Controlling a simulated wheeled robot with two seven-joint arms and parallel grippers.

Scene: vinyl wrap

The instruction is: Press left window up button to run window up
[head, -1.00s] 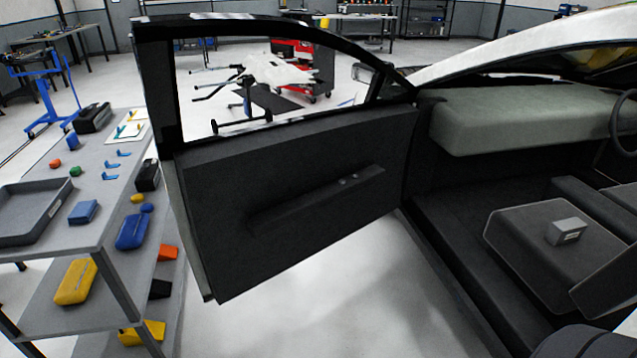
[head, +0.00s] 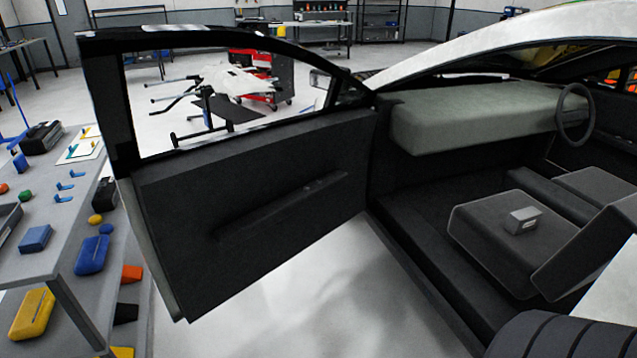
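The open car door (head: 250,190) stands in the middle of the head view, its dark inner panel facing me. A long armrest (head: 275,210) runs slantwise across the panel. Small buttons (head: 316,186) show faintly near its upper right end; I cannot tell them apart. The window opening (head: 225,95) is framed in black, and the workshop shows clearly through it; I cannot tell whether glass is in it. Neither of my grippers is in view.
A grey shelf cart (head: 60,262) with tools and pouches stands close at the left of the door. The car's seat (head: 510,235) holds a small grey box (head: 521,220). A steering wheel (head: 574,115) is at the right. Pale floor (head: 300,290) lies clear below the door.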

